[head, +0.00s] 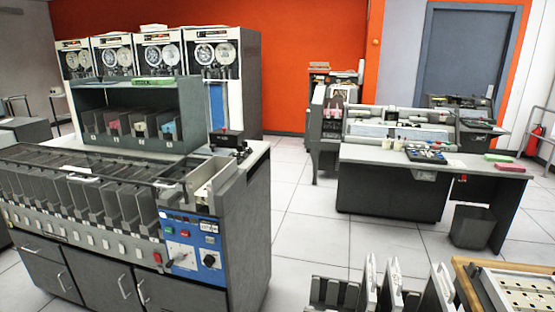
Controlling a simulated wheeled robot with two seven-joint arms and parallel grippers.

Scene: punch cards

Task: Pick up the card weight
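I cannot pick out the card weight for certain. A small dark block with a red spot (228,138) sits on top of the card sorter, at the right end near the hopper; it may be the card weight, but it is too small to tell. The grey card sorter (200,232) fills the left of the head view, with a row of slanted pockets and a blue control panel (196,250) at its right end. Neither my left nor my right gripper is in view.
A shelf with several card bins (142,92) stands on the sorter. A desk (400,158) with machines is at the right, a dark waste bin (473,227) by it. Grey racks (335,291) and a wood-edged table (464,270) are at the bottom right. Tiled floor between is clear.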

